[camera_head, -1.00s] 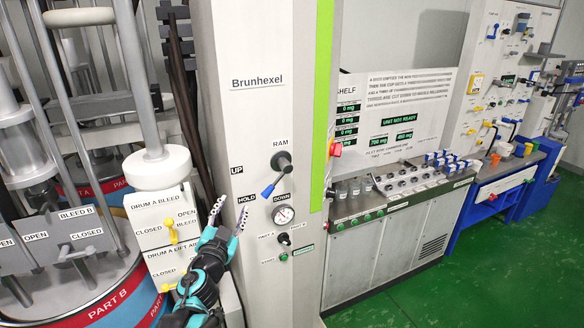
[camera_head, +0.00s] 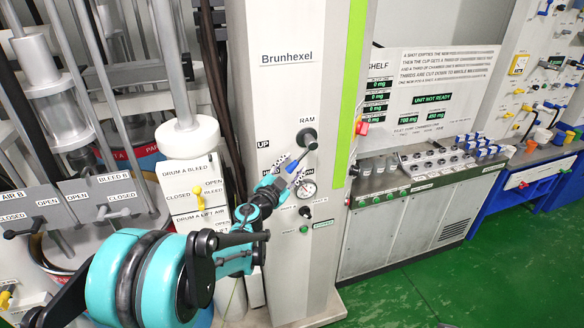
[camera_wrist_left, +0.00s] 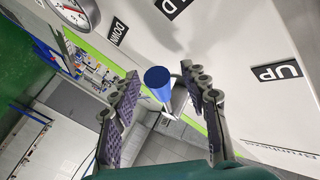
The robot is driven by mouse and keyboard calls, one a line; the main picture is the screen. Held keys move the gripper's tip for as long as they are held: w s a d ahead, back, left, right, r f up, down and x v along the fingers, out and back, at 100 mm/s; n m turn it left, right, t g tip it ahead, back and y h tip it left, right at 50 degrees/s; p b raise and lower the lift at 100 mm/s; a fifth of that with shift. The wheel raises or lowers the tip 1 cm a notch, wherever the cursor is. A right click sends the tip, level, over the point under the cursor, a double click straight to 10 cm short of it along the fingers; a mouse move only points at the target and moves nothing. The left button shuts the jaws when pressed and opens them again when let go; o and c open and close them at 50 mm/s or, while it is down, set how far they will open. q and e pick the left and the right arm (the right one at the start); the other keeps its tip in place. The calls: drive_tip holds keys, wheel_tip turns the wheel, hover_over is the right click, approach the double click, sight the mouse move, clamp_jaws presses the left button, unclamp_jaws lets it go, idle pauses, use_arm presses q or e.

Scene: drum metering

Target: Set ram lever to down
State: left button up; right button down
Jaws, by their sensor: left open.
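The ram lever has a black hub (camera_head: 308,138) under the RAM label on the white Brunhexel column and a blue handle slanting down and to the left. In the left wrist view the blue handle (camera_wrist_left: 157,78) points toward the camera, between my fingers. My left gripper (camera_head: 291,166) is open at the handle, with one finger on each side; the wrist view also shows it (camera_wrist_left: 162,98). I see a gap to each finger there. The UP label (camera_head: 262,144) is clear; HOLD and DOWN are mostly hidden in the head view. The DOWN label (camera_wrist_left: 118,32) shows in the wrist view.
A pressure gauge (camera_head: 307,190) sits just below the lever, with a black knob (camera_head: 305,211) and a green button (camera_head: 303,230) under it. The drum A bleed panel (camera_head: 180,185) stands to the left. Green floor (camera_head: 400,285) is open at the right.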

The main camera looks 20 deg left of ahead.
use_arm(q)
clamp_jaws()
use_arm(e)
drive_tip(key=shift+f, duration=0.1)
